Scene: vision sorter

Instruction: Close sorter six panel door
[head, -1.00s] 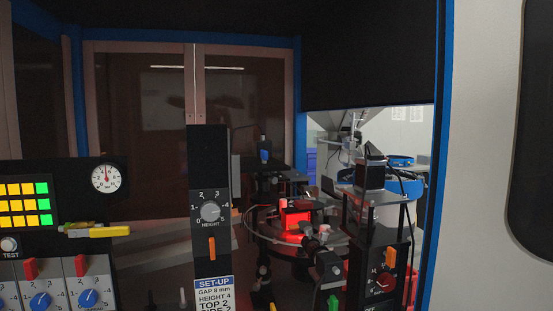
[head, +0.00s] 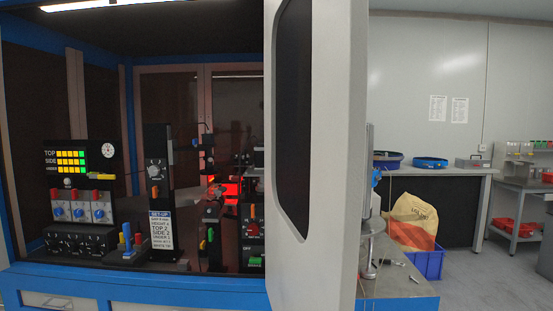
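The sorter's door panel (head: 340,170) is a light grey slab with a dark tinted window (head: 293,120). It stands swung out toward me near the middle of the head view and hides the right part of the sorter's inside. The sorter's opening to the left of the panel is uncovered, framed in blue (head: 170,289). No handle shows clearly on the panel. Neither of my grippers is in view.
Inside are a control panel (head: 97,205), a height post (head: 158,170) and a red-lit station. Right of the door are a metal ledge (head: 395,285), a blue crate (head: 428,264) with a sack (head: 412,222), and a bench (head: 440,170). Grey floor is clear at the right.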

